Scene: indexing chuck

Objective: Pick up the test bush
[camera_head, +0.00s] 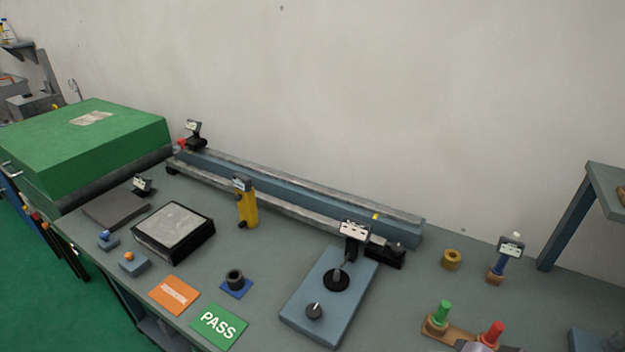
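Two bush-like parts stand on the grey bench, and I cannot tell for certain which is the test bush. One is a dark hollow cylinder (235,277) upright on a small blue pad, left of centre near the front. The other is a short brass-coloured ring (451,259) standing directly on the bench at the right. Both are unobstructed, with nothing touching them from above. My gripper is not clearly in view; a pale grey shape cut off at the bottom edge cannot be identified.
A blue fixture with black knobs (325,302) lies between the two parts. A long blue rail (300,188) runs behind. Green and red gauges (440,315) stand front right. A green PASS card (219,326), an orange card (174,295) and a grey plate (174,229) lie left.

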